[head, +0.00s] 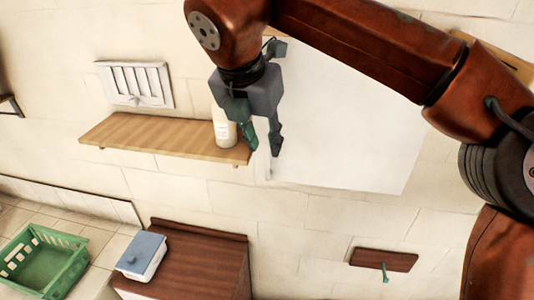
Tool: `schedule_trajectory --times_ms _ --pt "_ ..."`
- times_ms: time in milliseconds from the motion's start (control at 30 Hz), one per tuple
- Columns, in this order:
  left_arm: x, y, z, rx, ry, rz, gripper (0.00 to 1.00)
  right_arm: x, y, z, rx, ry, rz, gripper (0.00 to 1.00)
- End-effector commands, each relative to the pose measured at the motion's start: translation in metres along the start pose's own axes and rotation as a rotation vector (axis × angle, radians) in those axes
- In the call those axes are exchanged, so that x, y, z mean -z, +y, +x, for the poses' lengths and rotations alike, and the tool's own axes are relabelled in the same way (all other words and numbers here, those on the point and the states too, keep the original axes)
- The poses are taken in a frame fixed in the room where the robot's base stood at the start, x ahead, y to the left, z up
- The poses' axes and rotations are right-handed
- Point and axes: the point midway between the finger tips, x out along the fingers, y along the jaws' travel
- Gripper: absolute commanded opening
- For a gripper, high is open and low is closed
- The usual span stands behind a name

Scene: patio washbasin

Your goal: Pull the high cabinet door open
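The high cabinet shows as a large white door panel (350,150) on the wall, right of centre. My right arm crosses in front of its upper part. The door looks flat against the wall, and I see no clear gap at its edge. A small detail near its lower left edge may be a handle, but it is too small to tell. My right gripper (263,151) points down in front of the panel's left edge. Its two fingers are apart with nothing visible between them. I cannot tell whether it touches the door. My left gripper is out of view.
A wooden shelf (150,136) holds a pale bottle (224,132) close beside my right gripper. A white vent (136,85) is above it. Below are a dark wooden cabinet (205,262), a blue-lidded box (143,257), a green basket (45,264) and a wall hook board (384,259).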

Motion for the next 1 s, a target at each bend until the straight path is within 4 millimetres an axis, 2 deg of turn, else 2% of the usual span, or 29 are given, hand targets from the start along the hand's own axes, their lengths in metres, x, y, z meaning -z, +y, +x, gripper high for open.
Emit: schedule_trajectory --times_ms 33,100,233,400,633,833,1000 --pt "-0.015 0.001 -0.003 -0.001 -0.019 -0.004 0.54 0.0 0.0 0.007 0.004 0.001 -0.003 0.26" --pt "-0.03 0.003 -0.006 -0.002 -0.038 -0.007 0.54 0.001 0.001 0.017 0.002 0.004 -0.007 0.26" --pt "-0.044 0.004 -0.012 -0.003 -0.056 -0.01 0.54 0.001 0.003 0.038 0.001 0.004 -0.009 0.26" --pt "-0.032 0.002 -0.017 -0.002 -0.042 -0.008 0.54 0.001 0.003 0.06 -0.001 0.004 -0.01 0.26" --pt "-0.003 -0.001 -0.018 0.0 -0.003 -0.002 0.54 0.002 0.003 0.072 -0.004 0.003 -0.008 0.26" --pt "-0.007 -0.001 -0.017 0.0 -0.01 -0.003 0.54 0.001 0.003 0.072 -0.004 0.003 -0.007 0.26" --pt "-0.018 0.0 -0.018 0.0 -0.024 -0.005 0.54 0.001 0.003 0.072 -0.004 0.003 -0.007 0.14"
